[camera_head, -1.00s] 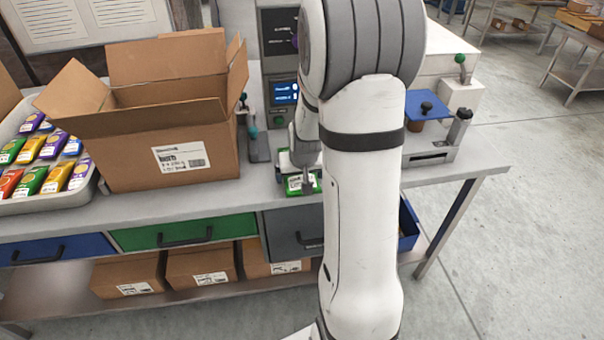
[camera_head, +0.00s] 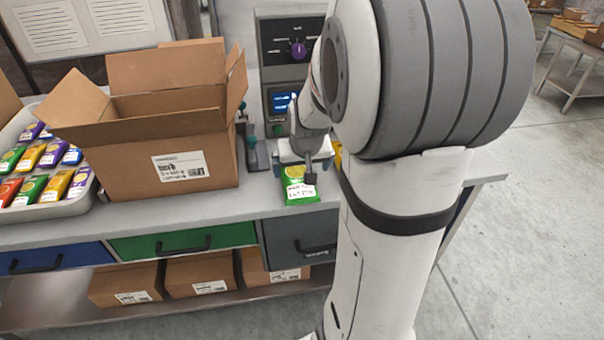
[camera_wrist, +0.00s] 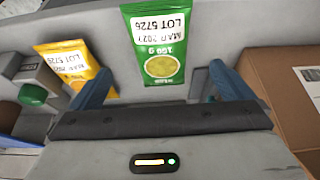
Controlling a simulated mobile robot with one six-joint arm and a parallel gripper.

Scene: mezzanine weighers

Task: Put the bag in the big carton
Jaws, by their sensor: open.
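A green bag (camera_head: 299,191) with a white label lies near the front edge of the bench, in front of the weigher. The wrist view shows the green bag (camera_wrist: 157,55) ahead of and between my open blue fingers. My gripper (camera_head: 309,177) is at the bag's upper right in the head view; whether it touches the bag is unclear. The big carton (camera_head: 135,165) stands to the left on the bench with its flaps open. Its inside bottom is hidden. The carton (camera_wrist: 285,90) also shows at the right of the wrist view.
A yellow bag (camera_wrist: 72,68) lies left of the green bag in the wrist view. A tray (camera_head: 62,209) of coloured bags stands left of the carton. The weigher's panel (camera_head: 287,45) rises behind. Closed cartons (camera_head: 205,275) sit on the shelf below.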

